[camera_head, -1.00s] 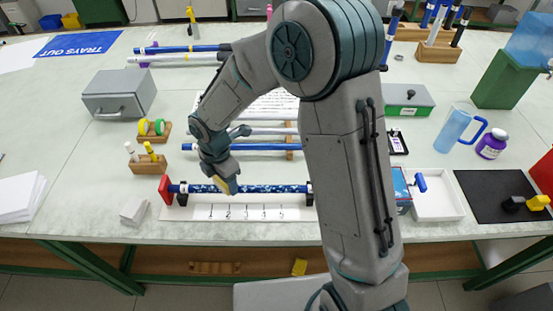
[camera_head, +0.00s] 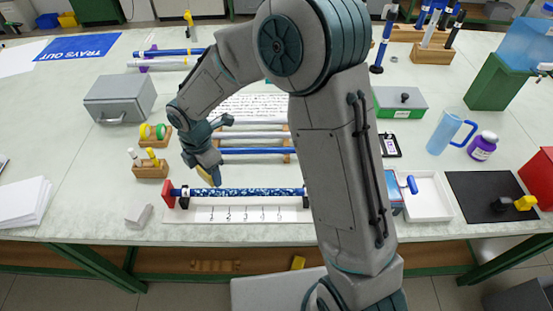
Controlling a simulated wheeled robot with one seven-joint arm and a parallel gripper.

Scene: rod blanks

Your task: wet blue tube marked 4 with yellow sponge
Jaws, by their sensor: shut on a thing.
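A blue tube (camera_head: 255,191) lies level across supports at the front of the table, its left end by a red stop (camera_head: 168,193). Most of its visible length looks mottled with pale speckles; the left end is plainer blue with a white band. No 4 can be read on it. My gripper (camera_head: 210,168) is shut on a yellow sponge (camera_head: 216,176), angled down over the left part of the tube. The sponge's lower tip is close to the tube; whether it touches is unclear. My arm hides the tube's right end.
A white strip (camera_head: 237,215) with printed numbers lies in front of the tube. A grey block (camera_head: 138,216) stands left of it. More rods (camera_head: 250,151) lie behind. A white tray (camera_head: 427,200) and blue jug (camera_head: 449,132) stand right. The table's front edge is near.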

